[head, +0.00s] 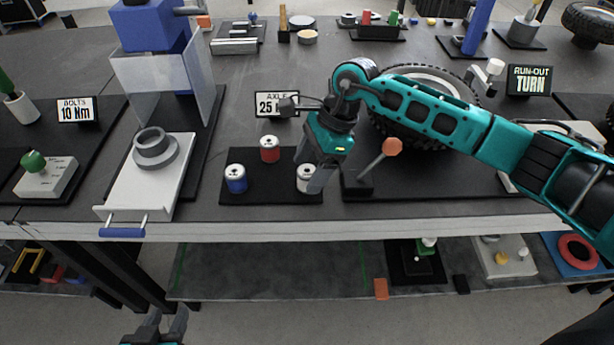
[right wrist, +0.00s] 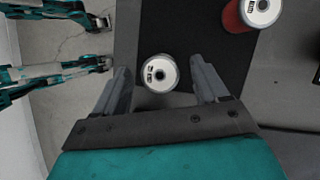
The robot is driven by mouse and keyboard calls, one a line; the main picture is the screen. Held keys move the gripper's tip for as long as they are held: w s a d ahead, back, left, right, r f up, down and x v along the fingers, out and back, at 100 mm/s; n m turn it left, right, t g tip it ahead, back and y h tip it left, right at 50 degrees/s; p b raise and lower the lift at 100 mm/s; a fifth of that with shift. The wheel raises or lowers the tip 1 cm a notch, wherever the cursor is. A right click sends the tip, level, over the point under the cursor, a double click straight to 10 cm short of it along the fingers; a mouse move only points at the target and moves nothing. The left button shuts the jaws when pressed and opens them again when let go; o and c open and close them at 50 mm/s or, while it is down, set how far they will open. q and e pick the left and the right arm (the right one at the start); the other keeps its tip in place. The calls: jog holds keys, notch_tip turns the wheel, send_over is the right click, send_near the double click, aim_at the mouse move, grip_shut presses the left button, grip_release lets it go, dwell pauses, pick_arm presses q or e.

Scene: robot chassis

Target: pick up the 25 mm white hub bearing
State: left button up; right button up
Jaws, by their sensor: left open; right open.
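The white hub bearing (head: 306,180) stands upright on a black mat (head: 265,195), at the mat's right front. My right gripper (head: 309,170) is open above it, and its fingers partly cover it in the head view. In the right wrist view the white bearing (right wrist: 160,73) shows its labelled top between the spread fingers (right wrist: 159,66), with gaps on both sides. A red bearing (head: 270,149) and a blue bearing (head: 236,178) stand on the same mat. The red one also shows in the right wrist view (right wrist: 250,12). My left gripper (head: 165,325) is open and empty, low in front of the table.
A sign (head: 277,104) reading "AXLE 25" stands behind the mat, partly hidden by my right gripper. An orange-knobbed lever (head: 392,147) and a wheel (head: 425,75) are close on the right. A white tray with a grey ring (head: 155,150) is left.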

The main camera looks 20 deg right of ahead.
jog(key=shift+r, duration=0.1)
jog(key=c, duration=1.2)
